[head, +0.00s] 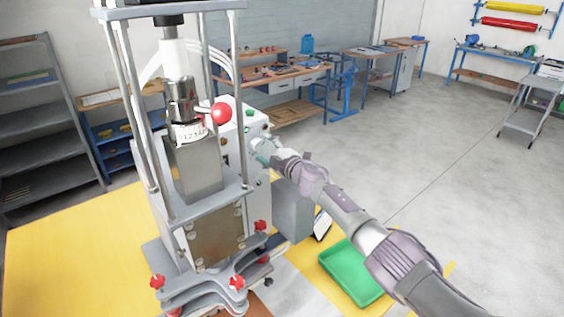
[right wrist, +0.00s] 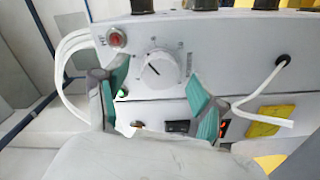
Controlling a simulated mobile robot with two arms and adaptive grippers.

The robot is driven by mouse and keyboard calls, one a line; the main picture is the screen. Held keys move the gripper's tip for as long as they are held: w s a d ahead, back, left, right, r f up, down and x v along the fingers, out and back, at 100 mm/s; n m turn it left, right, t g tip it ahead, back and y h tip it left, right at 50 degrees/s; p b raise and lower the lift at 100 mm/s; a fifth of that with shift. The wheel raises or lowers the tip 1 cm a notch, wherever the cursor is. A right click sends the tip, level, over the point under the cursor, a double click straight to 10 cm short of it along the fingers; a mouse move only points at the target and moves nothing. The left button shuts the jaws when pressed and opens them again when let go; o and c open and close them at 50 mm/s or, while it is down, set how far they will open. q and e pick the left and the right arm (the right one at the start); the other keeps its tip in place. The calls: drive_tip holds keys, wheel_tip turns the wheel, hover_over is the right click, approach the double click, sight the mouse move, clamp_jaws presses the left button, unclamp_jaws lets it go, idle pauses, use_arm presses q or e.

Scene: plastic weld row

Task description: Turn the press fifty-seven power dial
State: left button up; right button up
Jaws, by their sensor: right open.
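The press (head: 205,190) stands on the left of the head view, with its pale control box (head: 257,130) on its right side. The power dial (right wrist: 160,69) is a white round knob with a dark pointer line and a printed scale, on the box's front panel in the right wrist view. My right gripper (head: 262,152) is at the box's front. In the right wrist view its teal-padded fingers (right wrist: 157,76) are spread apart, one on each side of the dial, with nothing held. I cannot tell how far they are from the panel. My left gripper is not in view.
A red button (right wrist: 116,39) is left of the dial. A dark switch (right wrist: 177,126) and a red display (right wrist: 224,129) are below. White cables run on both sides. A green tray (head: 350,274) lies below my right arm. Workbenches stand behind, with open floor at right.

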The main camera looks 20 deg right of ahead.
drive_tip(key=v, duration=1)
drive_tip(key=shift+s+f, duration=0.1)
drive_tip(key=shift+s, duration=0.15)
